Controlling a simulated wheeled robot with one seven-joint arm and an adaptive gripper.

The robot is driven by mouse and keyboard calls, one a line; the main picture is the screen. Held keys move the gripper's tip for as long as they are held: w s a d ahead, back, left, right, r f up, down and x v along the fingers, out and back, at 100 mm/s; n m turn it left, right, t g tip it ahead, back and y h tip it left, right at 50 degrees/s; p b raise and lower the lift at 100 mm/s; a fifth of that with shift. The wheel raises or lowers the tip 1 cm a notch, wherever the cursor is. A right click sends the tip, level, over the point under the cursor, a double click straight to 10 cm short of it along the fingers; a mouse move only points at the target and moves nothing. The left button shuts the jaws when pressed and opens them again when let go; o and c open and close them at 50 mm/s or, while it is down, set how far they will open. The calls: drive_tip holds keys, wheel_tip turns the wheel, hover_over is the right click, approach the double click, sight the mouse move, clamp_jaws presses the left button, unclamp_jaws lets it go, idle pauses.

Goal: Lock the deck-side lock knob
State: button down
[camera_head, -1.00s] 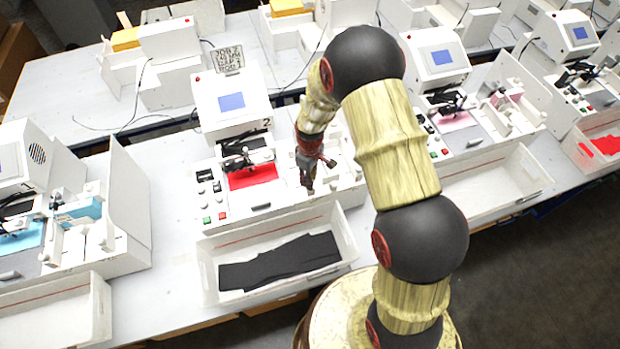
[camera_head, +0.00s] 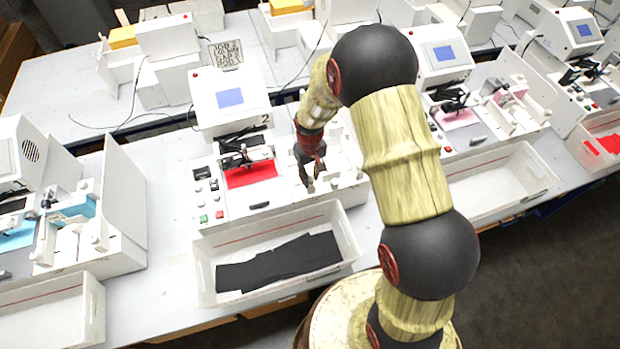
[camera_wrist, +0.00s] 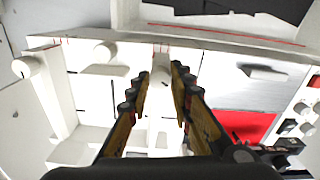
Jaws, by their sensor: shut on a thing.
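The white plotter station labelled 2 stands in front of me, with its deck (camera_head: 285,194) holding a red sheet (camera_head: 250,175). My gripper (camera_head: 309,185) points down at the deck, right of the red sheet. In the wrist view, my gripper (camera_wrist: 163,72) has its two fingers on either side of a white upright knob (camera_wrist: 160,85) and is shut on it. The fingers hide part of the knob, and its lock position cannot be told. Other white knobs stand to the left, one at mid-left (camera_wrist: 101,53) and one further left (camera_wrist: 26,67).
A white tray (camera_head: 352,240) with a black sheet (camera_head: 280,262) sits in front of the deck. Buttons (camera_head: 204,218) line the deck's left side. A small dark pen carriage (camera_head: 237,160) is above the red sheet. Similar stations stand left and right.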

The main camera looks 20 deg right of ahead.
sight(310, 178)
drive_tip(key=m+b, duration=0.2)
drive_tip(key=m, duration=0.4)
drive_tip(key=shift+f+b, duration=0.1)
drive_tip(key=shift+b, duration=0.25)
drive_tip(key=m+b, duration=0.1)
drive_tip(key=m, duration=0.4)
drive_tip(key=shift+m, duration=0.3)
drive_tip(key=c, duration=1.7)
unclamp_jaws()
drive_tip(key=shift+o, duration=0.6)
wheel_tip(310, 178, up, 12)
